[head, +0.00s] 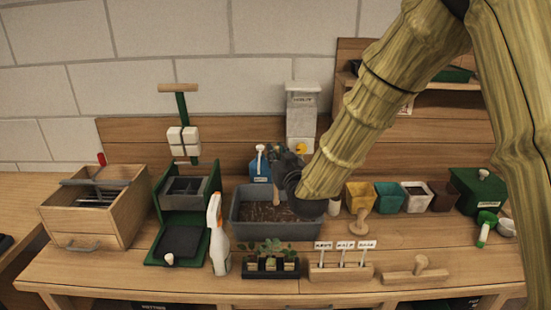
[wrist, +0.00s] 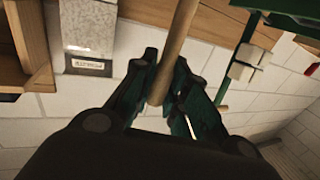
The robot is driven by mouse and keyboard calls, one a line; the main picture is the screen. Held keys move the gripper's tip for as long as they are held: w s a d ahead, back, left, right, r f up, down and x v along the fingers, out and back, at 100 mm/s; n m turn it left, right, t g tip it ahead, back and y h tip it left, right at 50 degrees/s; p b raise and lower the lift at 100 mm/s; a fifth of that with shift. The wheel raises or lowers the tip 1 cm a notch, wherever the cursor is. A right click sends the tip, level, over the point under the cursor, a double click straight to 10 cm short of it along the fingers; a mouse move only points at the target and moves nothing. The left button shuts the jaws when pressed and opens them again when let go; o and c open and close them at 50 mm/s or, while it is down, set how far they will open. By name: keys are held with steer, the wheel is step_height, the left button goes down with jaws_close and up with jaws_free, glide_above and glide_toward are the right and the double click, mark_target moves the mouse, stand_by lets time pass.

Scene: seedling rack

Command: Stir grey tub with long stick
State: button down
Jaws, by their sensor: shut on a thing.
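The grey tub (head: 262,236) stands on the bench left of centre in the head view and holds dark brown soil (head: 258,211). My gripper (head: 279,160) is above the tub's back right part. In the wrist view my gripper (wrist: 165,75) is shut on the long stick (wrist: 178,40), a plain round wooden rod. In the head view a short length of the stick (head: 276,192) shows below the gripper, pointing down over the soil. I cannot tell whether its lower end touches the soil.
A blue container (head: 260,168) stands behind the tub. A spray bottle (head: 218,235) and green press stand (head: 183,235) are to its left. A seedling tray (head: 265,272) and label block (head: 340,272) are in front. Several coloured pots (head: 389,196) stand right.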

steer(key=shift+r+p, duration=1.45)
steer(key=shift+r, duration=1.6)
